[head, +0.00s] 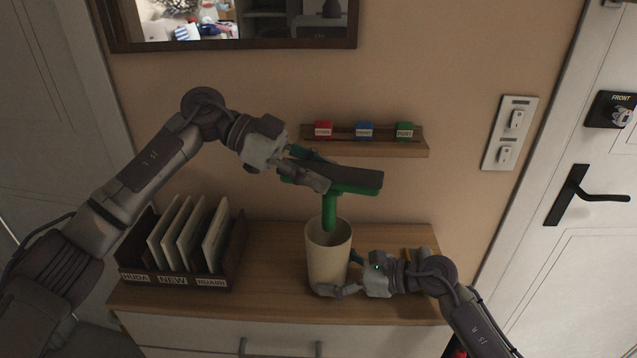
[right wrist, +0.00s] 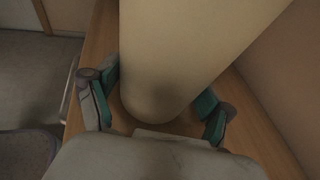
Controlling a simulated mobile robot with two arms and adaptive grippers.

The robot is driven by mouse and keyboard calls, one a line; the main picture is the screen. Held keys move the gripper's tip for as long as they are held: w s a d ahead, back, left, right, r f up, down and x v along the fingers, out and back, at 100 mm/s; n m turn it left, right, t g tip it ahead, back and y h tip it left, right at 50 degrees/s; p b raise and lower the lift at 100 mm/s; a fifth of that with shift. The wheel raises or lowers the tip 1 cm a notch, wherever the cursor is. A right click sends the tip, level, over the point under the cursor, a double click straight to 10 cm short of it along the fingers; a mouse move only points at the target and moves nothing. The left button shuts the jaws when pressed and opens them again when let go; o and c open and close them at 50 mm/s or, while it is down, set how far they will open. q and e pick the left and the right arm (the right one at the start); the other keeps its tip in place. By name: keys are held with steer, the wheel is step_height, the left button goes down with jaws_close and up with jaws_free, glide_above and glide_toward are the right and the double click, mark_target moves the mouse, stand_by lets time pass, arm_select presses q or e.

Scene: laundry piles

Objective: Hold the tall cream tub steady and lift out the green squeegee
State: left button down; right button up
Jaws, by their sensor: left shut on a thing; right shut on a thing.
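The tall cream tub (head: 328,262) stands upright on the wooden cabinet top. The green squeegee (head: 331,212) has its handle pointing down into the tub's mouth, with its dark and green head above the rim. My left gripper (head: 308,168) is shut on the left part of the squeegee's head. My right gripper (head: 343,275) is shut on the tub low on its side. In the right wrist view the tub (right wrist: 185,60) fills the space between the fingers of my right gripper (right wrist: 155,105).
A dark file rack (head: 180,282) with several upright folders stands left of the tub. A small wall shelf (head: 365,147) with red, blue and green blocks is behind the squeegee head. The cabinet top (head: 270,285) is bare between rack and tub. A door (head: 560,260) is at right.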

steer(key=o, duration=0.7)
steer(key=shift+o, duration=0.2)
